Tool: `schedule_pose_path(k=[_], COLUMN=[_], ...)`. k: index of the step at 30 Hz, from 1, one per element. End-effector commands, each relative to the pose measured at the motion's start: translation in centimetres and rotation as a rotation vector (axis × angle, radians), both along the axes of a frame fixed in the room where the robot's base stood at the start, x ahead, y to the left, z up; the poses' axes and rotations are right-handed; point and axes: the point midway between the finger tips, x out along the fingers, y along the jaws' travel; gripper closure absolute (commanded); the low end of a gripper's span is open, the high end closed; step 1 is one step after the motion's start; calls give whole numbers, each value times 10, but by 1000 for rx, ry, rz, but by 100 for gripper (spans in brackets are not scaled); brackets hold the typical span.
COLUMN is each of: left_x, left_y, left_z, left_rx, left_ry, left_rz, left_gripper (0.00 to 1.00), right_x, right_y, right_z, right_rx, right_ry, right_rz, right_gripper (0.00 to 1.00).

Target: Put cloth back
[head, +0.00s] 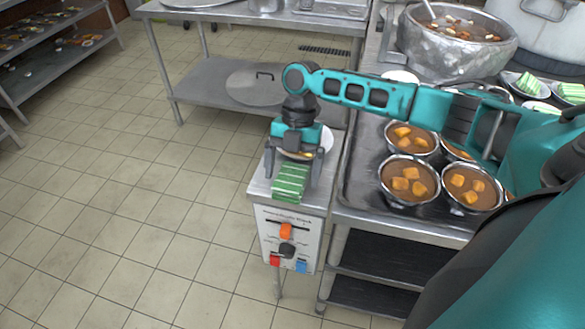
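A green and white striped cloth (290,183) lies at the front end of a narrow metal counter (259,191), above a control panel. My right gripper (292,171) points down over the cloth, its two fingers apart, one on either side of the cloth's far part. I cannot tell whether the fingers touch it. A white plate (326,141) sits just behind, partly hidden by the gripper. More green striped pieces lie on plates at the right, one here (527,84) and another (571,92). My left gripper is out of view.
Several metal bowls of brown soup (409,180) stand on a dark tray right of the counter. A large stockpot (430,57) is behind them. A steel table (220,80) with a round lid stands behind; tiled floor is clear at left.

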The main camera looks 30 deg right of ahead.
Motion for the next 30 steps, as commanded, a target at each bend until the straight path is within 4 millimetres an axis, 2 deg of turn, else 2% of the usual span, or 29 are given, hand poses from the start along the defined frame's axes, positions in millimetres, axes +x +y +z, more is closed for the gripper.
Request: schedule_pose_path(k=[7, 11, 24, 30], left_x=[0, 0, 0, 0], left_y=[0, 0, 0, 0], left_z=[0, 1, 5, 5], left_rx=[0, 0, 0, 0], left_ry=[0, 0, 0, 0], left_rz=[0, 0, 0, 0], left_gripper=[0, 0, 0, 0], right_x=[0, 3, 25, 30], right_y=[0, -3, -28, -34], right_z=[1, 10, 91, 109], right_rx=[0, -1, 1, 0], right_ry=[0, -2, -2, 0], right_rz=[0, -1, -2, -1], right_gripper=[5, 5, 5, 5])
